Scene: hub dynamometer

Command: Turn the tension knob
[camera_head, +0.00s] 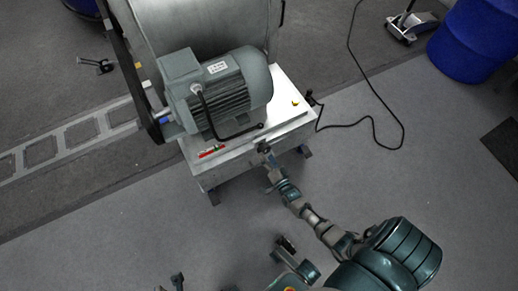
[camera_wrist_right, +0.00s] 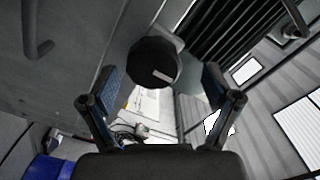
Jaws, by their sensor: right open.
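A round black knob (camera_wrist_right: 152,62) with a pale mark on its face shows in the right wrist view. I take it to be the tension knob. My right gripper (camera_wrist_right: 160,103) is open, its two fingers apart on either side below the knob in that picture. Contact cannot be made out. In the head view my right gripper (camera_head: 265,157) is at the front edge of the white machine table (camera_head: 285,92), and the knob there is too small to tell apart. Dark tips at the bottom edge may be my left gripper (camera_head: 174,283); its jaws are unclear.
A grey-green motor (camera_head: 222,88) stands on the table, with a black bent lever (camera_head: 235,133) in front. A large grey drum (camera_head: 205,25) is behind it. A black cable (camera_head: 385,120) lies on the floor at right. A blue barrel (camera_head: 475,40) stands at upper right.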

